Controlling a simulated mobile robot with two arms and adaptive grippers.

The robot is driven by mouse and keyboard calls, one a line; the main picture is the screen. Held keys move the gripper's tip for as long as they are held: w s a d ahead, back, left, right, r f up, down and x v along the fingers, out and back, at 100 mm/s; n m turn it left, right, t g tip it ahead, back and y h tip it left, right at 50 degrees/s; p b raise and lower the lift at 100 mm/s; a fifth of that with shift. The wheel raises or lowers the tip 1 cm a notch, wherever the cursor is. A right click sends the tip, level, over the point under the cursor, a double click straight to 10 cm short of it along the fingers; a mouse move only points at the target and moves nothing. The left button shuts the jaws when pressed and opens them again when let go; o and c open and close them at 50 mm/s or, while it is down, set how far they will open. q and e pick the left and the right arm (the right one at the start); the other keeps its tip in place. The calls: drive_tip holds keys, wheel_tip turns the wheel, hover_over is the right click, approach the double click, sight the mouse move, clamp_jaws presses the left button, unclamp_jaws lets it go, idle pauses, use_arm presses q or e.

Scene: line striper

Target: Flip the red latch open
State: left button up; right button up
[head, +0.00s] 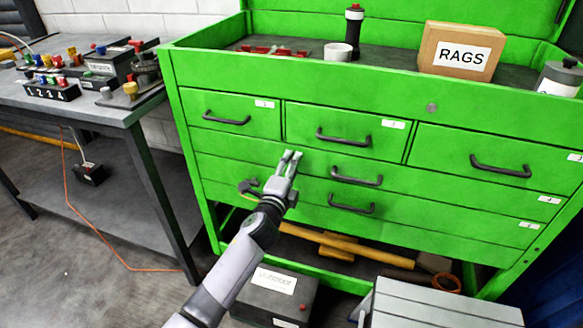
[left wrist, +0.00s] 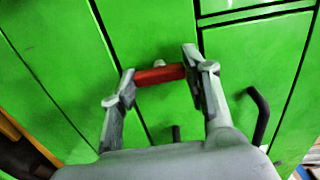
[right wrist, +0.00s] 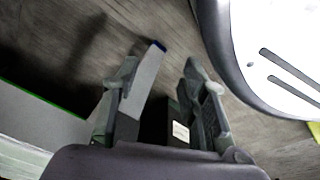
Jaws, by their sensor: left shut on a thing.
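In the left wrist view a short red bar (left wrist: 160,75), which looks like the red latch, lies between my left fingertips against the green drawer fronts. A small pale knob shows just behind it. My left gripper (left wrist: 162,82) is shut on this red bar, one finger at each end. In the head view my left gripper (head: 291,155) is in front of the green tool chest (head: 240,155), below the top drawers; the red bar cannot be made out there. My right gripper (right wrist: 162,85) shows only in its wrist view, low over the floor, with its fingers apart.
Black drawer handles (head: 355,177) stick out right of my left gripper. A grey workbench (head: 95,110) stands left. A dark box (head: 275,297) and a grey case (head: 440,305) are low in front. A rags box (head: 461,52) sits on the chest.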

use_arm(q)
drive_tip(key=shift+f, duration=0.1)
use_arm(e)
drive_tip(key=shift+w+r, duration=0.15)
drive_tip(key=shift+w, duration=0.25)
use_arm(q)
drive_tip(key=o, duration=1.2)
drive_tip(key=shift+c, duration=0.2)
use_arm(e)
drive_tip(key=shift+s, duration=0.15)
use_arm(q)
drive_tip(key=v, duration=1.2)
